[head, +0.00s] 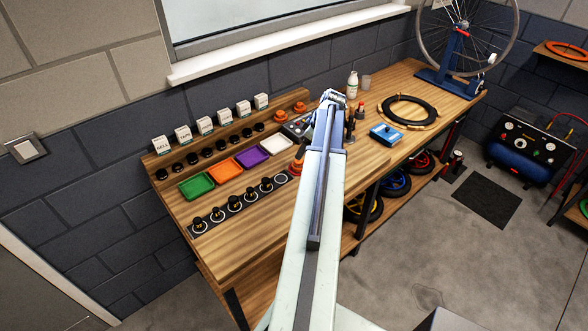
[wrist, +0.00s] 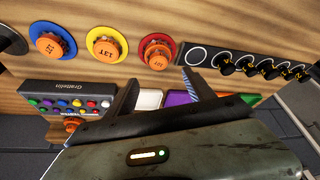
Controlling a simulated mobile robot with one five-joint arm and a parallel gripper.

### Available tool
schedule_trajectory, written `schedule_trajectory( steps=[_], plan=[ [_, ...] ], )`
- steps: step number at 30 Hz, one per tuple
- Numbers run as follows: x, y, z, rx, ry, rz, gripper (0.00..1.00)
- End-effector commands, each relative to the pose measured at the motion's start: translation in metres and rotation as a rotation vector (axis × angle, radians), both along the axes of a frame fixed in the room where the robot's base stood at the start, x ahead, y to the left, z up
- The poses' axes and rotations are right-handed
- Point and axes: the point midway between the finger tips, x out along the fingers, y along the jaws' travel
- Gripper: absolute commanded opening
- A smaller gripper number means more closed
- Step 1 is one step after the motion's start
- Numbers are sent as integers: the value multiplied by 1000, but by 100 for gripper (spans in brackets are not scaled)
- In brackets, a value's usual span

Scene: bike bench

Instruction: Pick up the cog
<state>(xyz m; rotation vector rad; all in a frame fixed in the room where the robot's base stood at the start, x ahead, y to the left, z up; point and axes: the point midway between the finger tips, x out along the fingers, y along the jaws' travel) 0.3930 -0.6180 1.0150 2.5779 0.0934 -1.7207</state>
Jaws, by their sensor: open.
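Three orange cogs stand in a row in the wrist view, on a blue disc (wrist: 52,46), a yellow disc (wrist: 107,47) and a red disc (wrist: 157,52). The middle cog (wrist: 109,48) reads 13T; the other markings are hard to read. The orange cog on the red disc (wrist: 158,55) is nearest the space between my fingertips. In the head view my arm hides most of this row; one orange cog (head: 296,167) shows at its left edge. My gripper (wrist: 160,82) is open, with nothing between its fingers. It also shows in the head view (head: 333,97).
A black strip (head: 237,206) holds several black knobbed pieces and an empty white ring (wrist: 198,56). Green (head: 196,185), orange, purple and white trays lie behind it. A Grattelin panel (wrist: 65,100) with coloured buttons stands near my gripper. A black tyre (head: 408,110) lies farther right.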

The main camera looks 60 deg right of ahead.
Motion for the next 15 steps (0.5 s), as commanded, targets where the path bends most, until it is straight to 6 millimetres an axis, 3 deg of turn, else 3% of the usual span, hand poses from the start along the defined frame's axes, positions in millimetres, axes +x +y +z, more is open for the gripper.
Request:
schedule_trajectory(
  steps=[1, 3, 8, 15],
  plan=[
    [3, 0, -13, 0, 0, 1, 62],
    [5, 0, -20, 0, 0, 0, 62],
    [7, 0, -20, 0, 1, -1, 62],
    [16, -1, -58, 0, 1, -1, 62]
  ],
)
